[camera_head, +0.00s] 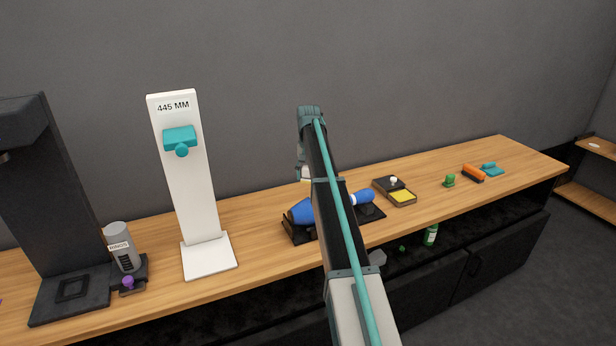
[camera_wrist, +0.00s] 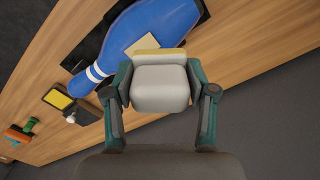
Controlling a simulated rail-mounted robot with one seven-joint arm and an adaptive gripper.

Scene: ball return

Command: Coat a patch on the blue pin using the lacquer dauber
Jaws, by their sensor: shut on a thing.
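The blue pin (camera_head: 302,212) lies on its side in a black cradle (camera_head: 298,237), its middle hidden by my arm in the head view. In the wrist view the pin (camera_wrist: 150,27) shows a white band near its neck and a pale tan patch (camera_wrist: 145,43) on its side. My gripper (camera_wrist: 158,80) is shut on the lacquer dauber (camera_wrist: 160,88), a pale grey block with a yellowish pad. The pad edge overlaps the patch in the wrist view; I cannot tell whether it touches. In the head view my gripper (camera_head: 304,172) is above the pin.
A dark tray with a yellow pad (camera_head: 402,197) and a white-knobbed dark block (camera_head: 390,183) stand right of the cradle. Farther right are green, orange and teal items. A white 445 MM stand (camera_head: 190,180) and a grey canister (camera_head: 121,245) stand left.

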